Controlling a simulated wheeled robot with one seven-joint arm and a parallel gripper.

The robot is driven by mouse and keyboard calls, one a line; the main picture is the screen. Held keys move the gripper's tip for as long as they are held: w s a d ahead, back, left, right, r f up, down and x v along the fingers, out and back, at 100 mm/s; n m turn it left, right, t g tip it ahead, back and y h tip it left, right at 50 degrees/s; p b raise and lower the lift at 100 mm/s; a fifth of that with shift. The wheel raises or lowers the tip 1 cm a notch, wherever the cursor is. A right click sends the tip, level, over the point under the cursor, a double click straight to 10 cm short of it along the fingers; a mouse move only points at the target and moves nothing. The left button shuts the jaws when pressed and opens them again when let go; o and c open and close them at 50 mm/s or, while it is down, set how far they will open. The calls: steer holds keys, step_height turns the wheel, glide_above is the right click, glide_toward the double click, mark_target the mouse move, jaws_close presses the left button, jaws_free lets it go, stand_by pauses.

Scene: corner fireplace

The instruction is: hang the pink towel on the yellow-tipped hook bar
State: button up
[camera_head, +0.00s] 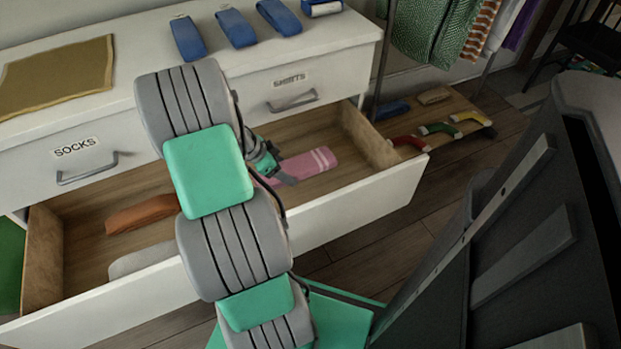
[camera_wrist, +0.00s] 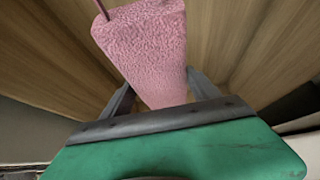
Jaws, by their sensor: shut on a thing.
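The pink towel (camera_head: 312,162) is folded, with white stripes at its right end, and shows inside the open lower drawer, right of my arm. It fills the middle of the wrist view (camera_wrist: 150,45). My gripper (camera_head: 285,178) is inside the drawer at the towel's left end, partly hidden by my arm. In the wrist view my gripper's fingers (camera_wrist: 163,92) are on both sides of the towel, shut on it.
The open drawer's front wall (camera_head: 370,205) and right side wall (camera_head: 368,138) surround the towel. An orange cloth (camera_head: 142,214) lies in the drawer's left part. Blue rolled cloths (camera_head: 236,27) lie on the dresser top. Red, green and yellow curved things (camera_head: 438,129) sit on a low wooden board at right.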

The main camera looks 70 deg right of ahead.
steer(key=shift+w+f, duration=0.2)
steer(key=shift+w, duration=0.05)
step_height(320, 180, down, 10)
steer(key=b, duration=0.3)
steer(key=shift+r, duration=0.2)
steer(key=o, duration=1.7)
